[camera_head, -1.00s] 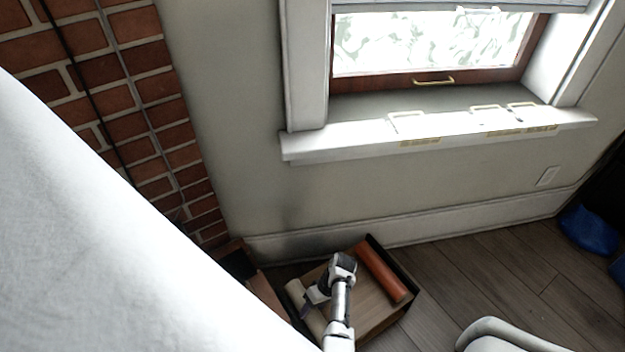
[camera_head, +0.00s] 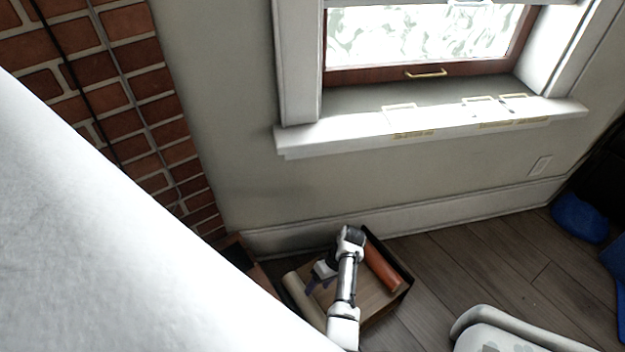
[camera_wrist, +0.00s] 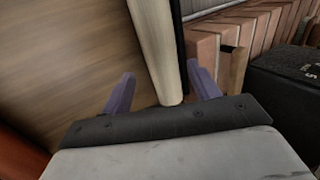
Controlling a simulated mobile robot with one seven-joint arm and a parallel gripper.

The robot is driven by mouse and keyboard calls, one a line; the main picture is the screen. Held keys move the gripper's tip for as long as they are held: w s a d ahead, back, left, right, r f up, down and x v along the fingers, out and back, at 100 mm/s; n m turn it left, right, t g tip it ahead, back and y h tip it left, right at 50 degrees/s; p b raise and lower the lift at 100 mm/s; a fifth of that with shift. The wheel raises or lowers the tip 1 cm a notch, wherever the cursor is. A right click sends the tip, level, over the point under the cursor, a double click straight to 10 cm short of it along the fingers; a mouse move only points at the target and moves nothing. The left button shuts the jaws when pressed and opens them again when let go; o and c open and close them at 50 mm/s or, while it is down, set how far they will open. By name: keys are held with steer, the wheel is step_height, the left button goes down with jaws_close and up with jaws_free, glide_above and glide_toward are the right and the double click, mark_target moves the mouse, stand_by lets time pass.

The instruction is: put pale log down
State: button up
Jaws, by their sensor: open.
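The pale log (camera_head: 303,298) lies along the left side inside a shallow wooden box (camera_head: 372,305), also seen in the wrist view (camera_wrist: 155,40). My gripper (camera_head: 318,281) is over the box, just right of the log in the head view. In the wrist view my gripper (camera_wrist: 162,85) is open, with one purple finger on each side of the log's line and gaps beside it. How far the fingers are above the log is hard to tell. My arm hides part of the box.
A red-orange log (camera_head: 381,266) lies along the box's right side. The brick fireplace (camera_head: 150,120) rises at left, and the wall with a window sill (camera_head: 350,134) is behind. A dark block (camera_wrist: 285,85) shows at right in the wrist view.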

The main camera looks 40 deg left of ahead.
steer(key=shift+v, duration=2.1)
